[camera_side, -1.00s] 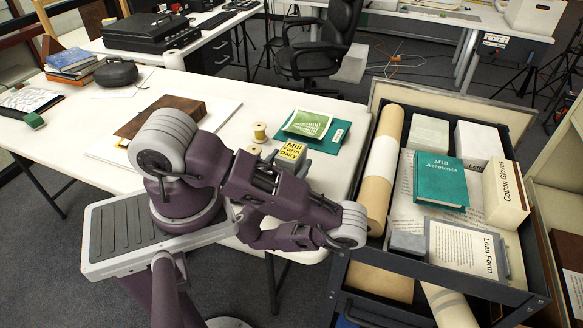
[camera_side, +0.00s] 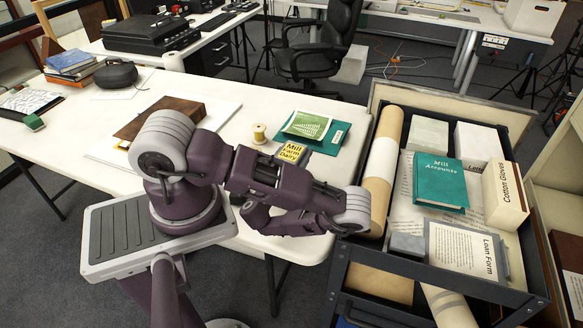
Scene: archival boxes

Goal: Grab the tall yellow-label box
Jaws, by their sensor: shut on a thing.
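The yellow-label box (camera_side: 292,150), lettered "Mill Farm Dairy", is in the middle of the side view, over the white table near its front right part. Its yellow label faces up and its lower part is hidden behind my arm. My gripper (camera_side: 278,163) is at the box's near left side, shut on it. The fingertips are mostly hidden by my own arm links. I cannot tell how far the box is above the table.
A green folder (camera_side: 328,137) lies just behind the box, and a thread spool (camera_side: 259,133) stands to its left. A brown box (camera_side: 172,112) lies farther left. At right, an open drawer (camera_side: 455,272) holds a rolled tube (camera_side: 383,165) and several boxes.

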